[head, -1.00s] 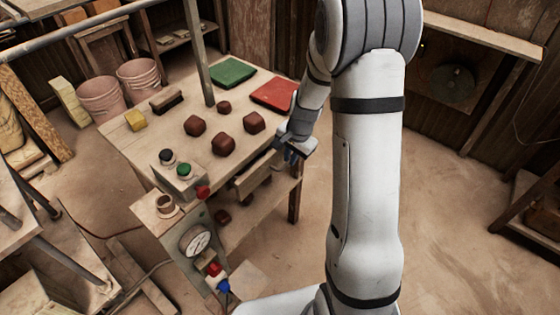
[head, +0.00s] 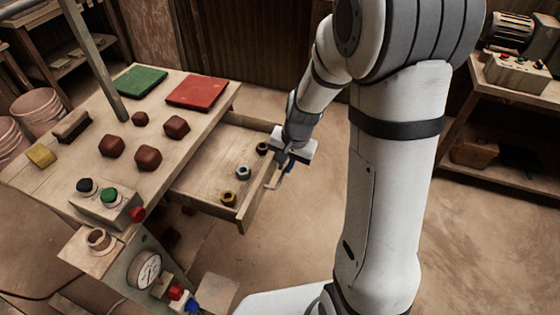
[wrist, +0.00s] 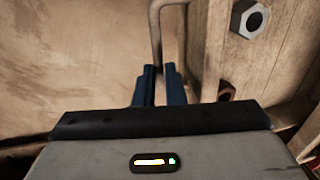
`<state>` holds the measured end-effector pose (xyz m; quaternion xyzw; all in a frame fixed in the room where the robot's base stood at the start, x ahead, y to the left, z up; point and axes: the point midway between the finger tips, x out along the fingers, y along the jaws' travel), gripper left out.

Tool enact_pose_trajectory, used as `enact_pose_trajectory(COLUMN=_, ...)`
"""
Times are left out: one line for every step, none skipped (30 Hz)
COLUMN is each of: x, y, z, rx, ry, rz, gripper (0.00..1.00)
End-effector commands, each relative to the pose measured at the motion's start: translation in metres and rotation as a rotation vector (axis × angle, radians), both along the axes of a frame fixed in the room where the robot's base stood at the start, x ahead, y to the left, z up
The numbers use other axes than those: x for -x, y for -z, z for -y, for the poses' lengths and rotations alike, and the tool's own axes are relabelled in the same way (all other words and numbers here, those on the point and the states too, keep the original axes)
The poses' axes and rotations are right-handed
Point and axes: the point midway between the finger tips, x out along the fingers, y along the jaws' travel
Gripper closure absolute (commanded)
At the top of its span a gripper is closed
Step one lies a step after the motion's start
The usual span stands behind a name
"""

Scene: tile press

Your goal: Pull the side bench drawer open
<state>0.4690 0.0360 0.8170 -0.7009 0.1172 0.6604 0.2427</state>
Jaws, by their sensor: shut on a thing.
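The side bench drawer (head: 205,183) stands pulled well out from the right side of the wooden bench (head: 60,187). Its open inside shows three nut-like rings: a dark coppery one, a grey one (head: 243,172) and a yellowish one. My gripper (head: 283,166) is at the outer side of the drawer front (head: 246,214), shut on the drawer's handle (head: 271,183). In the wrist view my blue fingers (wrist: 159,78) close around the bent metal handle (wrist: 157,22), beside the wooden drawer front. A grey hex nut (wrist: 248,17) shows inside the drawer there.
On the bench top are a green pad (head: 139,80), a red pad (head: 197,92), several brown lumps and a button box (head: 107,204). A press-gauge post (head: 147,270) stands at front. The floor right of the drawer is clear.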

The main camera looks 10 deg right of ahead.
Motion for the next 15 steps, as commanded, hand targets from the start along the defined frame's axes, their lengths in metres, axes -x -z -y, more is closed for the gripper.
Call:
enact_pose_trajectory(x=0.004, y=0.0007, z=-0.0027, rx=-0.002, ry=-0.007, rz=-0.01, gripper=1.0)
enact_pose_trajectory(x=0.0047, y=0.0007, z=-0.0035, rx=-0.002, ry=-0.01, rz=-0.01, gripper=1.0)
enact_pose_trajectory(x=0.0054, y=0.001, z=-0.0044, rx=-0.003, ry=-0.013, rz=-0.012, gripper=1.0)
enact_pose_trajectory(x=0.0059, y=0.001, z=-0.0051, rx=-0.003, ry=-0.016, rz=-0.014, gripper=1.0)
enact_pose_trajectory(x=0.0062, y=0.0013, z=-0.0056, rx=-0.003, ry=-0.018, rz=-0.014, gripper=1.0)
enact_pose_trajectory(x=0.0068, y=0.0014, z=-0.0063, rx=-0.003, ry=-0.019, rz=-0.016, gripper=1.0)
enact_pose_trajectory(x=0.0071, y=0.0016, z=-0.0067, rx=-0.004, ry=-0.02, rz=-0.017, gripper=1.0)
enact_pose_trajectory(x=0.0074, y=0.0019, z=-0.0071, rx=-0.003, ry=-0.022, rz=-0.018, gripper=1.0)
enact_pose_trajectory(x=0.0079, y=0.0022, z=-0.0075, rx=-0.004, ry=-0.023, rz=-0.019, gripper=1.0)
enact_pose_trajectory(x=0.0083, y=0.0023, z=-0.0079, rx=-0.004, ry=-0.024, rz=-0.02, gripper=1.0)
enact_pose_trajectory(x=0.0085, y=0.0025, z=-0.0082, rx=-0.003, ry=-0.025, rz=-0.021, gripper=1.0)
enact_pose_trajectory(x=0.0089, y=0.0027, z=-0.0084, rx=-0.004, ry=-0.025, rz=-0.022, gripper=0.88)
enact_pose_trajectory(x=0.0089, y=0.0028, z=-0.0086, rx=-0.004, ry=-0.026, rz=-0.022, gripper=0.85)
enact_pose_trajectory(x=0.0088, y=0.0028, z=-0.0086, rx=-0.004, ry=-0.026, rz=-0.021, gripper=0.83)
enact_pose_trajectory(x=0.0083, y=0.0026, z=-0.0087, rx=-0.003, ry=-0.027, rz=-0.02, gripper=0.81)
